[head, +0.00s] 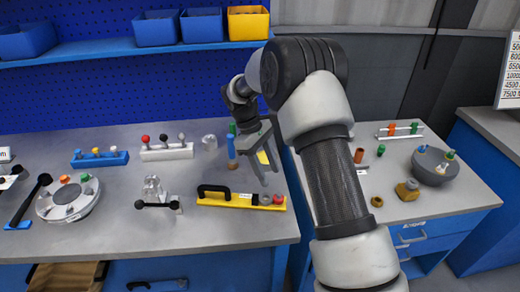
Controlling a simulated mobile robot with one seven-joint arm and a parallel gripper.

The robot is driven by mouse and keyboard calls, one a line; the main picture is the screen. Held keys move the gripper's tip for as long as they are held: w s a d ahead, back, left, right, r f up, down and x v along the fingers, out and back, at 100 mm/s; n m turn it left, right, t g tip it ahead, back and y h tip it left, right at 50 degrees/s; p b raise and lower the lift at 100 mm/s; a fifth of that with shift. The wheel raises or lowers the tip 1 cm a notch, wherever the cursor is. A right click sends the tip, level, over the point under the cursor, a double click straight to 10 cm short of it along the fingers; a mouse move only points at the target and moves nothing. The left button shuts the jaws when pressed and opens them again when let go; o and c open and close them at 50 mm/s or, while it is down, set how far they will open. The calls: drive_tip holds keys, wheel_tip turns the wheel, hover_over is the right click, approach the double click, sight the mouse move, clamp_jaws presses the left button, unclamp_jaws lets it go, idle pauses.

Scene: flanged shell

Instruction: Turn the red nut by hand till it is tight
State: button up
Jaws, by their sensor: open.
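A small red piece (279,199), which looks like the red nut, sits at the right end of a yellow base (236,202) on the left bench. A grey round part (266,198) is beside it, and a black handle (213,189) stands on the same base. The red piece is too small to show its thread or how tightly it sits. My gripper (264,172) is open, pointing down above and behind the right part of the yellow base, apart from the red piece. My arm hides part of the bench's right edge.
A round grey flanged part (68,201) with orange and green pieces stands at left. A clear part with a black lever (154,193) lies left of the yellow base. A blue-green bottle (231,148) stands just behind my gripper. The right bench holds a dark grey bowl-like part (435,168).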

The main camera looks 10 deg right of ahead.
drive_tip(key=v, duration=0.8)
drive_tip(key=shift+r, duration=0.2)
drive_tip(key=shift+a, duration=0.1)
